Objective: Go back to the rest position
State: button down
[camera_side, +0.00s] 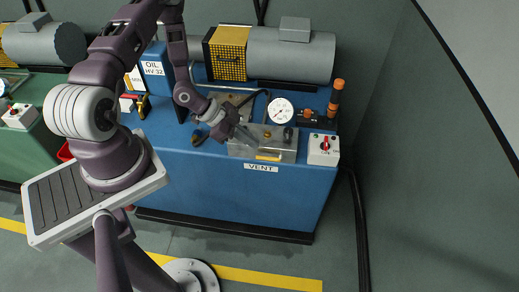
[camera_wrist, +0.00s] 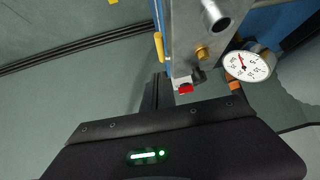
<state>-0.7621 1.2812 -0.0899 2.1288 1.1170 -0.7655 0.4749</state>
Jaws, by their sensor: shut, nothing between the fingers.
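My gripper (camera_side: 246,136) is over the metal valve block (camera_side: 285,146) on top of the blue console (camera_side: 230,187), in the side view. It is shut and empty; whether it touches the block I cannot tell. A yellow handle (camera_side: 269,157) lies along the front of the block, above the VENT label (camera_side: 261,168). In the wrist view the dark gripper housing fills the bottom, and the fingertips cannot be made out. That view also shows the block (camera_wrist: 180,38), the yellow handle (camera_wrist: 159,46) and a brass fitting (camera_wrist: 202,53).
A round gauge (camera_side: 281,111) stands behind the block. A control box with a red knob (camera_side: 324,149) is at its right, with an orange-and-black upright part (camera_side: 335,98) behind.

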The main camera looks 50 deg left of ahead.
jog(key=a+r+g+y, duration=0.1)
jog(key=a+r+y, duration=0.4)
jog(key=a+r, duration=0.55)
notch_tip(320, 180, up, 14)
jog(key=d+n+y, duration=0.3)
jog(key=s+d+r+n+h, duration=0.1)
jog(key=s+d+r+n, duration=0.1)
jog(key=s+d+r, duration=0.4)
jog(key=s+d+r+n+h, duration=0.1)
jog(key=s+d+r+n, duration=0.2)
jog(key=s+d+r, duration=0.3)
jog(key=s+d, duration=0.4)
jog(key=s, duration=0.3)
jog(key=shift+n, duration=0.3)
